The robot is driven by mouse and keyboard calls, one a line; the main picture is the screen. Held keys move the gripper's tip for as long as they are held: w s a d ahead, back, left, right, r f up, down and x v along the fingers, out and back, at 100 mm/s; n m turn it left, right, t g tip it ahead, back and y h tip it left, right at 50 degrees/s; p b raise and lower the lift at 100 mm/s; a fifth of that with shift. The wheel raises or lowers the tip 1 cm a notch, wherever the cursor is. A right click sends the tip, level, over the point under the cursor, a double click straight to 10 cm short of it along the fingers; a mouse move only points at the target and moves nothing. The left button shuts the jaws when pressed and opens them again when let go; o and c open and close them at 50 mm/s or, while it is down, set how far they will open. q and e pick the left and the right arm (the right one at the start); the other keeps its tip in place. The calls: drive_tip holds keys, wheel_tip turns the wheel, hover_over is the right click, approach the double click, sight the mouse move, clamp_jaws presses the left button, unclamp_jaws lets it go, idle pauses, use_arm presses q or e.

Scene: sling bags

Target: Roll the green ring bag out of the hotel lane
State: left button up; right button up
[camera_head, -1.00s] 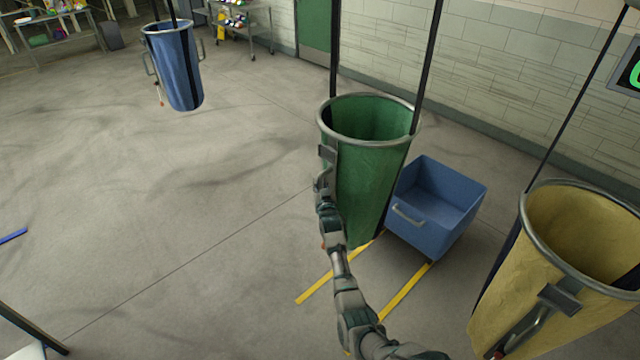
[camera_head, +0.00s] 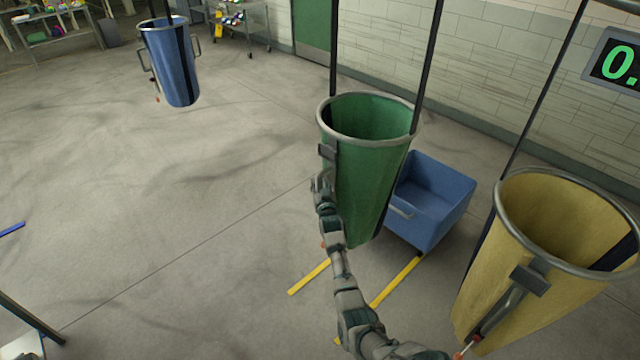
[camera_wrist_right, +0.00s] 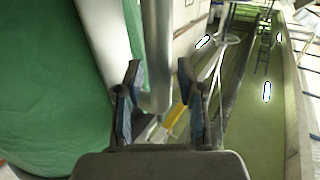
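The green ring bag (camera_head: 368,190) hangs upright by dark straps from above, its metal ring open at the top. Its side handle hangs below a dark bracket (camera_head: 327,152), mostly behind my arm. My right gripper (camera_head: 321,186) is at that handle on the bag's left side. In the right wrist view, its two fingers (camera_wrist_right: 160,115) stand apart on either side of a vertical metal bar (camera_wrist_right: 158,55), with a small gap showing at each side. The green cloth (camera_wrist_right: 45,85) fills the left of that view. My left gripper is not in view.
A blue cart (camera_head: 432,205) stands close behind the green bag at right. Yellow floor lines (camera_head: 398,281) run below. A yellow ring bag (camera_head: 545,250) hangs at right, a blue one (camera_head: 170,65) far left. The floor at left is mostly clear.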

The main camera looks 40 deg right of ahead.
drive_tip(key=shift+d, duration=0.15)
drive_tip(key=v, duration=1.2)
drive_tip(key=shift+w, duration=0.15)
idle(0.8)
